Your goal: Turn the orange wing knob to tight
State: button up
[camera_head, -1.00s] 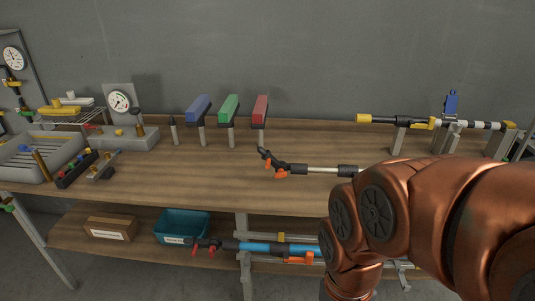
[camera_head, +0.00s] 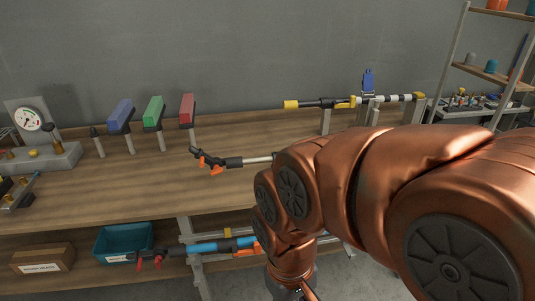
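I cannot make out for certain which orange part is the wing knob. A dark wand with orange pieces (camera_head: 213,165) lies on the wooden workbench (camera_head: 135,185), its metal rod running right until my copper arm hides it. A blue and black wand (camera_head: 205,247) with red pieces at its left end and an orange part (camera_head: 258,246) at its right is below the bench top. My arm covers the lower right of the view. My gripper does not show.
Blue (camera_head: 120,115), green (camera_head: 153,109) and red (camera_head: 187,108) blocks stand on posts along the bench's back. A yellow-ended bar (camera_head: 312,103) is held up at the back right. A gauge (camera_head: 28,119) stands left. A teal bin (camera_head: 124,239) and cardboard box (camera_head: 42,259) sit below. Shelving (camera_head: 490,72) stands at right.

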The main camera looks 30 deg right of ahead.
aim_at(216, 169)
jog(key=u, duration=0.9)
jog(key=k, duration=1.15)
jog(key=u, duration=0.4)
jog(key=i, duration=0.6)
jog(key=z, duration=0.05)
